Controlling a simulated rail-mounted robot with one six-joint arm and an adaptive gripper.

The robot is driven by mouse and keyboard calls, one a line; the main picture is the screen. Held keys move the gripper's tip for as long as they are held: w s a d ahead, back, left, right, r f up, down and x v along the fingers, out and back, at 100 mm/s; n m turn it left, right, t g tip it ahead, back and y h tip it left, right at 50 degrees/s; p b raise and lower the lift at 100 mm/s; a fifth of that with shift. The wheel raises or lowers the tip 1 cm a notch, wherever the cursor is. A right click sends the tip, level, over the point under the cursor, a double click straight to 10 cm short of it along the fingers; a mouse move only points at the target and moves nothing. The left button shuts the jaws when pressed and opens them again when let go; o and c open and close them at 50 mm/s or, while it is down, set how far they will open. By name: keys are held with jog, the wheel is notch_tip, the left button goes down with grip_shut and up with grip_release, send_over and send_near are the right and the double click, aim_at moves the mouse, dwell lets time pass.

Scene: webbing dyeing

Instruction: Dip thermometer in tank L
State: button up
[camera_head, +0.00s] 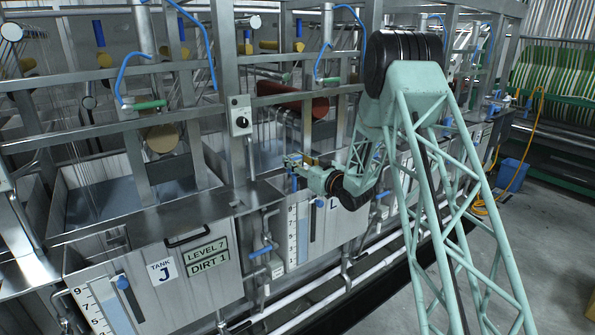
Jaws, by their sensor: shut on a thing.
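My gripper (293,160) is at the end of my pale green arm, over the front rim of a tank right of tank J. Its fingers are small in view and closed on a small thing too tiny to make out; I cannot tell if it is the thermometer. A small blue part shows just below the fingers. The tank under my gripper has a white level scale (292,236) on its front.
Tank J (110,297) stands at the front left, with a "LEVEL 7, DIRT 1" sign (207,257). Metal frame posts, rollers and hanging strands rise above the tanks. Pipes with blue valve handles (259,251) run along the front. A blue bin (512,174) stands on the open floor at right.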

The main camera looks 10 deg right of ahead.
notch_tip(320, 180, up, 18)
jog(key=p, duration=0.3)
jog(key=shift+f+p, duration=0.2)
jog(key=shift+p, duration=0.15)
dwell(1.2)
jog(key=shift+s+d, duration=0.1)
jog(key=shift+s, duration=0.05)
